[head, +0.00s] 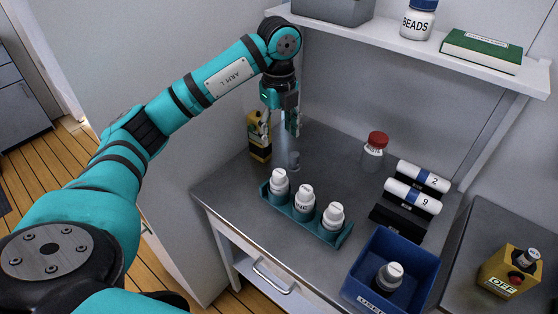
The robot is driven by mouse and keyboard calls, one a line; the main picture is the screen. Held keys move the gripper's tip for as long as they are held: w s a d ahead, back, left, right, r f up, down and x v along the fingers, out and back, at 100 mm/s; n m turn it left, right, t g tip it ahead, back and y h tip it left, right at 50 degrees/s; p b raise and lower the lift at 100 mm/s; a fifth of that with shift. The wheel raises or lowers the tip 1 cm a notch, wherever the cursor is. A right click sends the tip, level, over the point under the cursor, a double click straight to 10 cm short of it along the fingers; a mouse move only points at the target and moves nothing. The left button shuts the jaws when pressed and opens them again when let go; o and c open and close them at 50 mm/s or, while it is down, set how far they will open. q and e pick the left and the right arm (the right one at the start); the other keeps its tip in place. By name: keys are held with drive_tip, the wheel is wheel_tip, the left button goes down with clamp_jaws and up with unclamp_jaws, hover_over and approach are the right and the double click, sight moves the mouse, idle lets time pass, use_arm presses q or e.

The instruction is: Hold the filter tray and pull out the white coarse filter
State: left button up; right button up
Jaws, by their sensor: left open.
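My left gripper (280,132) points down, open, above the back left of the grey worktop. No object shows between its fingers. A small grey cylinder (293,158) stands just below it. Nothing in view is clearly a filter tray or a white coarse filter. A teal tray (268,207) at the front left holds three white-capped bottles (304,197). Two white rolls with blue bands, marked 2 (424,177) and 9 (412,195), lie on black holders at the right. My right gripper is not in view.
A blue bin (420,262) with a white-capped bottle (388,278) stands at the front right. A yellow box (259,148) is beside the gripper. A red-lidded jar (375,150) stands behind. A shelf (400,47) overhangs the back. The worktop's middle is clear.

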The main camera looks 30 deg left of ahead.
sight(279, 172)
use_arm(q)
wheel_tip(279, 172, down, 15)
drive_tip(key=p, duration=0.3)
drive_tip(key=shift+r, duration=0.15)
drive_tip(key=c, duration=1.1)
drive_tip(key=o, duration=1.1)
drive_tip(key=shift+r, duration=0.15)
wheel_tip(279, 172, up, 12)
drive_tip(key=shift+d, duration=0.1)
